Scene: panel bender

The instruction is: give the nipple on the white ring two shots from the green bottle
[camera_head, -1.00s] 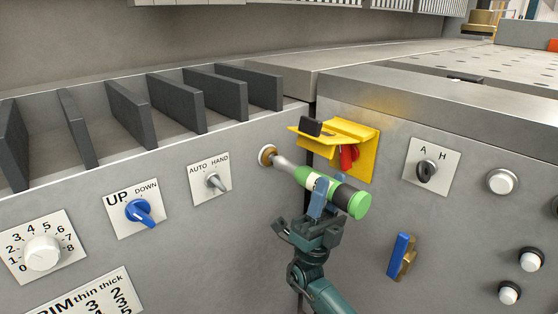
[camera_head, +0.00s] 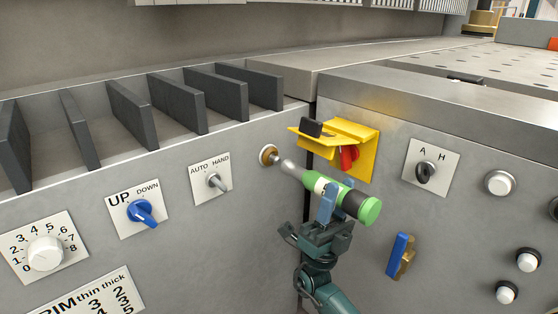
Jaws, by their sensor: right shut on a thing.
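The green bottle (camera_head: 311,180) has a metal nozzle, a white band, a black band and a bright green end. My right gripper (camera_head: 329,200) is shut around its middle and holds it tilted, nozzle up and to the left. The nozzle tip (camera_head: 285,164) points at a round brass-coloured fitting (camera_head: 268,156) on the grey front panel, with a small gap seen between them. My left gripper is not in view.
A yellow bracket (camera_head: 365,150) with a red part (camera_head: 348,158) juts out just above the bottle. An AUTO/HAND switch (camera_head: 213,182) is left of the fitting. A blue and brass lever (camera_head: 399,256) sits lower right.

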